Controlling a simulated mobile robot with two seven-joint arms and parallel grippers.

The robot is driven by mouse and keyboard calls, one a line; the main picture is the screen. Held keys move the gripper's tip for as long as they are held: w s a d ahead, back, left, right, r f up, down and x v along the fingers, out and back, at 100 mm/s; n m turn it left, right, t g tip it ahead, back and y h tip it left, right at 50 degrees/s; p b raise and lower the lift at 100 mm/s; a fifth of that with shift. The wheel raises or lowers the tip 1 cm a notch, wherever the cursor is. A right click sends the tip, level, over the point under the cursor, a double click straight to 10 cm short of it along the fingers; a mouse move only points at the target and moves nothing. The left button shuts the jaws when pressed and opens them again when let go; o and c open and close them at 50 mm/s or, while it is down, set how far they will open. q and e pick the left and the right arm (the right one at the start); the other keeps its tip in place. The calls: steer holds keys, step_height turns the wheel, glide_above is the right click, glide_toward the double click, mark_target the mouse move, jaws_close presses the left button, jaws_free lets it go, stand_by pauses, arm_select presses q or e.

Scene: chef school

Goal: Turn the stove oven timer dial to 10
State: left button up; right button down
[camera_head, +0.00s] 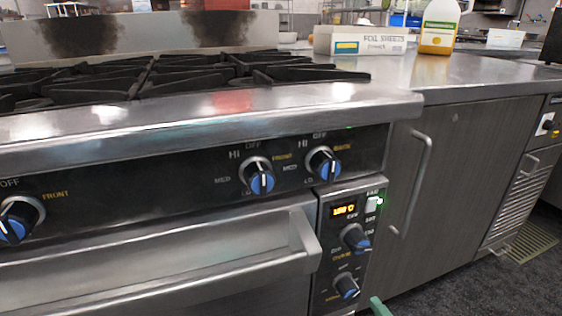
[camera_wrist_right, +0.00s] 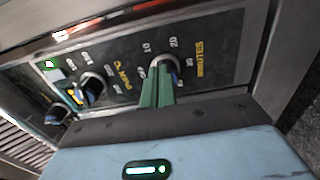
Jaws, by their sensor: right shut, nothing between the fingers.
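The oven timer dial (camera_head: 345,287) is the lower black and blue knob on the oven control panel in the head view. In the right wrist view the timer dial (camera_wrist_right: 164,62) has white numbers and yellow "MINUTES" lettering around it. My right gripper (camera_wrist_right: 156,88) has green fingers, shut together with nothing held. Its tips are at the dial and overlap it in this view; I cannot tell whether they touch. In the head view only a green bit of the right gripper (camera_head: 380,307) shows at the bottom edge. The dial's exact setting is unclear. My left gripper is not in view.
Above the timer is another oven dial (camera_head: 355,238), with a lit orange display (camera_head: 344,210) and a switch (camera_head: 373,204) above it. Burner knobs (camera_head: 258,178) line the upper panel. The oven door handle (camera_head: 303,238) sticks out left of the controls; a cabinet handle (camera_head: 416,185) is to the right.

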steer(key=shift+b+x, duration=0.4)
steer(key=shift+x, duration=1.25)
steer(key=shift+s+a, duration=0.2)
steer(key=shift+a, duration=0.25)
steer(key=shift+a+f+p, duration=0.15)
steer(key=shift+f+p, duration=0.1)
steer(key=shift+p, duration=0.15)
steer(key=shift+w+d, duration=0.1)
steer(key=shift+d, duration=0.3)
steer(key=p+v, duration=0.2)
steer(key=v, duration=0.4)
steer(key=shift+d, duration=0.25)
